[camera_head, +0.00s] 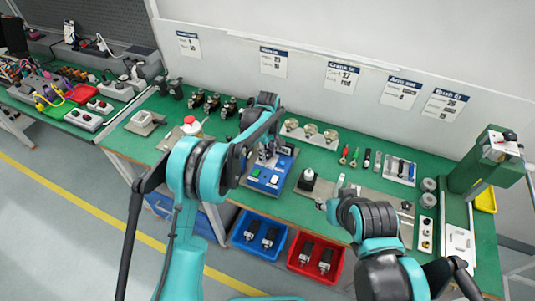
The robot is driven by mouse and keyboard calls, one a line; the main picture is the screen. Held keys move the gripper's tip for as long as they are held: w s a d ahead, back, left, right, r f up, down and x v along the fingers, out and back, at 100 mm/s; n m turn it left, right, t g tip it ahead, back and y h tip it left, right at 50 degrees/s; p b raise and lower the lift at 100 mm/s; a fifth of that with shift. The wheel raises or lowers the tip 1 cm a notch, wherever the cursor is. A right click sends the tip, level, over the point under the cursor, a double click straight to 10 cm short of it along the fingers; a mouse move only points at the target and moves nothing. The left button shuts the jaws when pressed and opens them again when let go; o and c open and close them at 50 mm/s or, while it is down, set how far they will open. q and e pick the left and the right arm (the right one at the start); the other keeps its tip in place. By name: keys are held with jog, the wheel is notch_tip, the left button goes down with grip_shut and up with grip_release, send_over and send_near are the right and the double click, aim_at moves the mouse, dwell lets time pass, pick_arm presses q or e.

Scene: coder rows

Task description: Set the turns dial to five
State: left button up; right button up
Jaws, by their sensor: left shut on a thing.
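My right gripper (333,197) is low over the bench, right of that knob. Its jaws are too small and covered to tell.
Wall cards (342,76) hang behind the bench. Round metal parts (310,132) and small coloured tools (355,156) lie at the back. A blue bin (236,239) and a red bin (292,262) sit below the front edge. A green machine (480,165) stands at right.

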pick_arm(q)
jog(key=o, duration=1.2)
jog(key=shift+c, duration=0.2)
